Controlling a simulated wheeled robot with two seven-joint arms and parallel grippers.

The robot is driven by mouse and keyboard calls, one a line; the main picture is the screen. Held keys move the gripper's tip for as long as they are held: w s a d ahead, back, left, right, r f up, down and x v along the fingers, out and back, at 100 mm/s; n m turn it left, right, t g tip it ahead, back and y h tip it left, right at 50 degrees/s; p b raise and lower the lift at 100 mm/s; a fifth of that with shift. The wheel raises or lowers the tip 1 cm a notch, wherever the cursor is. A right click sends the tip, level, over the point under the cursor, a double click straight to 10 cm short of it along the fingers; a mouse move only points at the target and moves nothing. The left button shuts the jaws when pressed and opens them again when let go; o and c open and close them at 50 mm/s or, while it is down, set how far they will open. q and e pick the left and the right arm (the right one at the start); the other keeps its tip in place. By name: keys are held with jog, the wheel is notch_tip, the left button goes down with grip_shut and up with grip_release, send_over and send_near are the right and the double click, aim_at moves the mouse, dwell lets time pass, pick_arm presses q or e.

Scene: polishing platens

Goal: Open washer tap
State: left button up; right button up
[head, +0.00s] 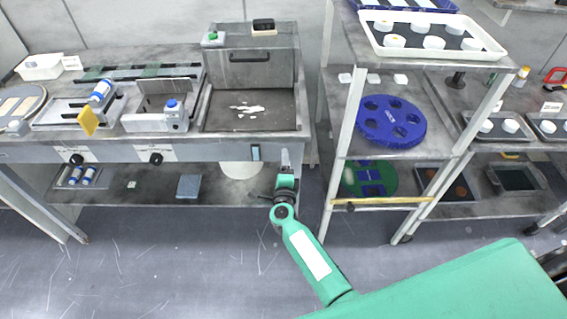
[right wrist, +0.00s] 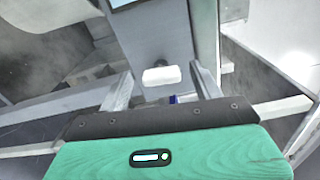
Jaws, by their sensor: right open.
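The washer (head: 298,88) is the grey open-topped basin unit at the right end of the long bench in the head view. A small white block-like handle, which looks like the tap (right wrist: 162,76), is on a grey front panel in the right wrist view. My right gripper (head: 285,160) is at the bench front below the washer. In the right wrist view my right gripper (right wrist: 161,71) is open, its fingers on either side of the white handle with gaps between. Whether the fingertips reach past it is unclear. In the head view the gripper hides the tap. My left gripper is not in view.
A small display (head: 255,152) is left of my right gripper on the bench front. Black knobs (head: 155,158) sit farther left. A shelf rack with a blue disc (head: 391,122) stands close on the right. Open floor (head: 180,255) lies in front.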

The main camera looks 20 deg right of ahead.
jog(key=b+v, duration=0.1)
jog(key=v, duration=1.2)
jog(key=shift+b, duration=0.3)
jog(key=s+a+f+n+g+y, duration=0.15)
jog(key=s+f+n, duration=0.35)
jog(key=f, duration=0.5)
jog(key=s+f+n+g+y, duration=0.3)
jog(key=s+f+n, duration=0.15)
jog(key=f, duration=0.65)
jog(key=s+a+f+n+g+y, duration=0.1)
jog(key=s+f+n+g+y, duration=0.2)
jog(key=f+n, duration=0.5)
jog(key=s+d+f+n+g, duration=0.2)
jog(key=s+f, duration=0.4)
jog(key=s, duration=0.5)
jog(key=s+d+f+n+g+h, duration=0.1)
jog(key=s+d+f+n+g, duration=0.2)
jog(key=s+d+f, duration=0.4)
jog(key=s+d+f+n+g+h, duration=0.1)
jog(key=s+d+f+g, duration=0.3)
jog(key=s, duration=1)
notch_tip(320, 180, down, 3)
jog(key=shift+s+d+f+n, duration=0.2)
jog(key=shift+s+d+n, duration=0.15)
jog(key=shift+d+n, duration=0.3)
jog(key=shift+a+h, duration=0.15)
jog(key=shift+h, duration=0.1)
